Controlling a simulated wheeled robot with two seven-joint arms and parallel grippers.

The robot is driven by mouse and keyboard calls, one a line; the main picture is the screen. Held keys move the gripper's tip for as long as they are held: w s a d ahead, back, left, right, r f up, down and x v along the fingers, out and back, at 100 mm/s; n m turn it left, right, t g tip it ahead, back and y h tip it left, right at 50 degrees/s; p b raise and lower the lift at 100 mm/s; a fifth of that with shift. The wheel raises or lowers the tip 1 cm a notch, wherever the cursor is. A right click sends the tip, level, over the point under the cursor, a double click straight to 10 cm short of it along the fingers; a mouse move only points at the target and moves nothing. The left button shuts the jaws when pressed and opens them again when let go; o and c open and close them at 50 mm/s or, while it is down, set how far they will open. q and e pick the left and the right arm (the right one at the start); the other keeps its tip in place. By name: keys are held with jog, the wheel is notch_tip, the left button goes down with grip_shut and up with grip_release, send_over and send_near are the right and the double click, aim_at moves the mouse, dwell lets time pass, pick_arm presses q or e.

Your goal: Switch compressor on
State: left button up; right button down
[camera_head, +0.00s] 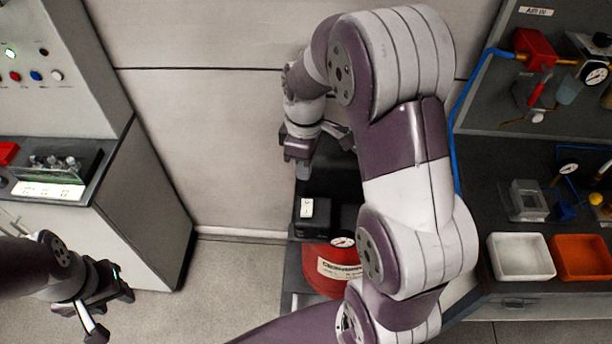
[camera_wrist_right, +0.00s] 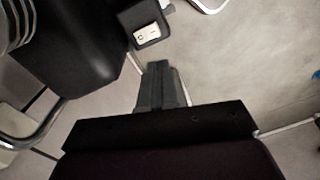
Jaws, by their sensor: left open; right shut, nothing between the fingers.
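My right gripper (camera_head: 303,172) is shut and empty, pointing down above and behind the switch. In the right wrist view its closed fingers (camera_wrist_right: 158,70) appear just below the switch box; contact cannot be told. My left gripper (camera_head: 112,312) is open and empty at lower left, far from the compressor. My right arm hides part of the compressor.
A grey cabinet (camera_head: 145,215) with a control panel stands at the left. At the right, a dark workbench holds a white bin (camera_head: 521,257), an orange bin (camera_head: 582,257) and fittings. A blue hose (camera_head: 470,85) runs down beside my right arm. Floor is clear between cabinet and compressor.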

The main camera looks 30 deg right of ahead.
jog(key=n, duration=0.1)
jog(key=w+d+n, duration=0.1)
jog(key=shift+w+d+f+n+g, duration=0.2)
jog(key=shift+d+f+n+g, duration=0.1)
jog(key=shift+n+g, duration=0.1)
jog(key=b, duration=0.5)
send_near(306, 213)
jog(key=f, duration=0.2)
jog(key=f+p, duration=0.1)
jog(key=f, duration=0.1)
jog(key=f+p, duration=0.1)
jog(key=f, duration=0.1)
jog(key=shift+s+a, duration=0.1)
jog(key=shift+s, duration=0.25)
jog(key=shift+f, duration=0.4)
